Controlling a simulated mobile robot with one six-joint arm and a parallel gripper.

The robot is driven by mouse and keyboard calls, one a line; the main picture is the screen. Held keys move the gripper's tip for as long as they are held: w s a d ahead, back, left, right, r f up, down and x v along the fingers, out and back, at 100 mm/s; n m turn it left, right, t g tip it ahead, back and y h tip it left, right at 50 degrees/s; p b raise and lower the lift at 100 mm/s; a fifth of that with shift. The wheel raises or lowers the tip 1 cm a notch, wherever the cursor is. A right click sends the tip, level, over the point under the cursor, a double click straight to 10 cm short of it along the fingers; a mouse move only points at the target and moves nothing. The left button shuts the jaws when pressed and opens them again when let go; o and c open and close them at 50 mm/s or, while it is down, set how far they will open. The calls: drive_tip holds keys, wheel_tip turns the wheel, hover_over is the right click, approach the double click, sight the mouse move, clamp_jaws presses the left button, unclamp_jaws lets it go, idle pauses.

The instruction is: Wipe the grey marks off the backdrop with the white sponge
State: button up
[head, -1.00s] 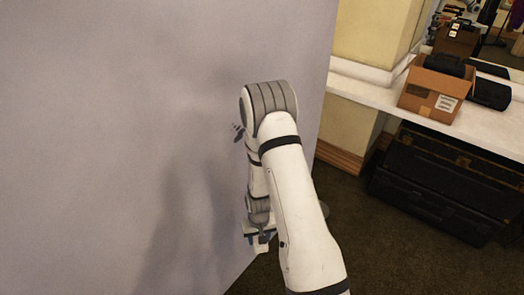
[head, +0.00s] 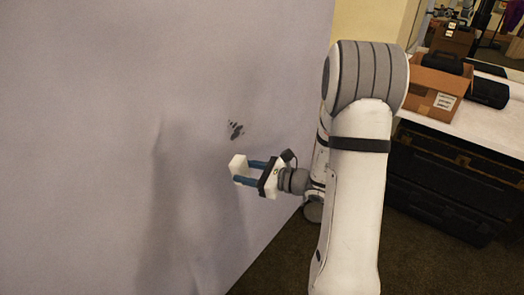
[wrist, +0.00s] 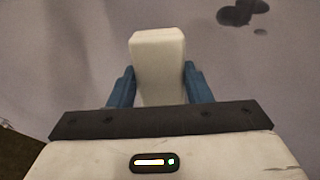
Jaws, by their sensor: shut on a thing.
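The backdrop (head: 90,120) is a tall pale grey-lilac panel filling the left of the head view. A small cluster of dark grey marks (head: 235,130) is on it, and it also shows at the upper right of the wrist view (wrist: 238,12). My gripper (head: 247,172) is shut on the white sponge (head: 238,164), a small block that sticks out past the blue fingers. The sponge shows upright between the fingers in the wrist view (wrist: 158,55). In the head view it is just below the marks. I cannot tell whether it touches the backdrop.
A white counter (head: 475,115) stands at the right, with an open cardboard box (head: 437,84) and a black item (head: 488,92) on it. Dark cases (head: 440,190) stand below the counter. Dark carpet (head: 275,270) shows between the backdrop and my arm.

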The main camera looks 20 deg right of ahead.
drive_tip(key=w+d+r+m+t+h, duration=0.2)
drive_tip(key=d+r+m+t, duration=0.15)
drive_tip(key=r, duration=0.25)
drive_tip(key=shift+n+t, duration=0.25)
drive_tip(key=shift+n, duration=0.1)
drive_tip(key=x, duration=0.5)
drive_tip(key=shift+w+d+r, duration=0.1)
drive_tip(key=shift+w+d, duration=0.05)
drive_tip(key=shift+w, duration=0.15)
drive_tip(key=shift+w+a, duration=0.5)
drive_tip(key=shift+w, duration=0.1)
idle(0.4)
drive_tip(key=shift+w+d+b, duration=0.2)
drive_tip(key=shift+w+d, duration=0.5)
drive_tip(key=shift+d, duration=0.3)
drive_tip(key=shift+w+d+b, duration=0.25)
drive_tip(key=shift+w+d, duration=0.45)
drive_tip(key=shift+d, duration=0.3)
drive_tip(key=shift+w+d+b, duration=0.2)
drive_tip(key=shift+w+d, duration=0.55)
drive_tip(key=shift+d, duration=0.2)
drive_tip(key=shift+a, duration=0.1)
